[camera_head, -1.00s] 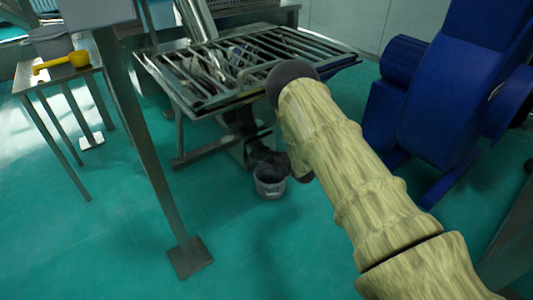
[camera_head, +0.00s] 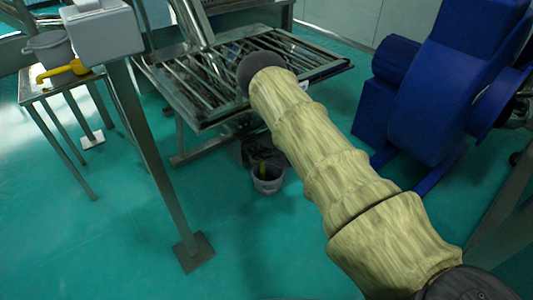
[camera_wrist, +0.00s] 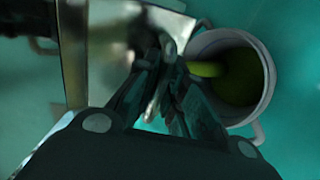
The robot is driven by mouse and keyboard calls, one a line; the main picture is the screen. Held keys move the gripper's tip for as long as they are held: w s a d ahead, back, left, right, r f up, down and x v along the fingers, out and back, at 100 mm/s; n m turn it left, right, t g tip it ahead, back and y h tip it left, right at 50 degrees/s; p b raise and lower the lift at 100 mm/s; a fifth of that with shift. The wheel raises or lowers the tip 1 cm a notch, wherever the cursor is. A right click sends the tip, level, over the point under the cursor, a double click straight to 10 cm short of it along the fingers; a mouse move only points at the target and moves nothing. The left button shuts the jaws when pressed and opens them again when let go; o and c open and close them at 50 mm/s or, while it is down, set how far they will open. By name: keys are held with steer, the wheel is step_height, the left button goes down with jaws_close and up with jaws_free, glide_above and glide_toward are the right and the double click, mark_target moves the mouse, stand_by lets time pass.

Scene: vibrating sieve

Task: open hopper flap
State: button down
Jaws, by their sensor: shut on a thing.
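In the wrist view my gripper (camera_wrist: 165,65) has its two dark fingers closed together at a metal chute outlet (camera_wrist: 130,25). They are shut on a small part there that looks like the hopper flap, though the fingers and blur hide most of it. A grey bucket (camera_wrist: 270,75) is beside and below the fingertips, with a yellow-green streak and mass (camera_wrist: 235,75) inside. In the head view the bucket (camera_head: 268,187) stands on the floor under the sieve, with yellow-green showing in it. My arm covers the sieve's near right corner, and my gripper is not clear there.
The barred metal sieve table (camera_head: 190,110) stands behind my arm. A blue machine (camera_head: 435,105) is at right. A side table (camera_head: 55,88) with a pot (camera_head: 48,47) and yellow scoop (camera_head: 65,70) is at left. A grey box on a post (camera_head: 105,35) stands nearer. Green floor is open in front.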

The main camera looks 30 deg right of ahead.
steer(key=c, duration=1.5)
jaws_free()
steer(key=v, duration=1.2)
